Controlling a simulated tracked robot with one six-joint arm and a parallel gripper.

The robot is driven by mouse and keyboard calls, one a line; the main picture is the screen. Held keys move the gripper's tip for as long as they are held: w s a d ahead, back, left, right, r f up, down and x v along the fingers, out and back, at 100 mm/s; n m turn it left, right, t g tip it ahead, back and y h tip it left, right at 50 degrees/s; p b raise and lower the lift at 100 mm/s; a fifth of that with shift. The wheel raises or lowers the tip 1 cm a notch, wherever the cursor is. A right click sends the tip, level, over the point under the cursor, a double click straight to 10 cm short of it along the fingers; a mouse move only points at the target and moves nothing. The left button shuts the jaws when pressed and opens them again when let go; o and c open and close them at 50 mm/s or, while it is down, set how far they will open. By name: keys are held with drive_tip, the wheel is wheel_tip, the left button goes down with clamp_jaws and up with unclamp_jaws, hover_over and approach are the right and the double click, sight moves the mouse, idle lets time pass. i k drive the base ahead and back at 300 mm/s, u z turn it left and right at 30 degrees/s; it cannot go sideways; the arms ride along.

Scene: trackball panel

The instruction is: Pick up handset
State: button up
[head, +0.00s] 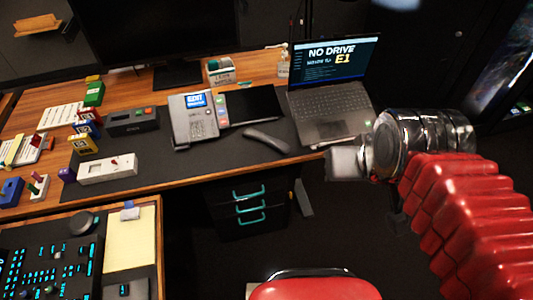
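A dark grey handset (267,140) lies on the dark desk mat, near the front edge of the desk. It is apart from the grey desk phone (194,122), which has a small lit blue screen reading "EDIT" and stands to its left. My gripper (340,163) is at the end of my red arm, right of the handset and in front of the laptop. Its pale blocky end points left and touches nothing that I can see. The separate fingers cannot be made out, so I cannot tell whether it is open or shut.
An open laptop (330,118) stands just right of the handset. A dark flat tablet (250,106) lies behind it. Several switch boxes, one white (107,169), crowd the desk's left side. A red chair (315,289) stands in front. The floor below the gripper looks clear.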

sight(283, 148)
drive_tip(key=k, duration=0.7)
drive_tip(key=u, duration=1)
drive_tip(key=i, duration=1.5)
drive_tip(key=u, duration=0.05)
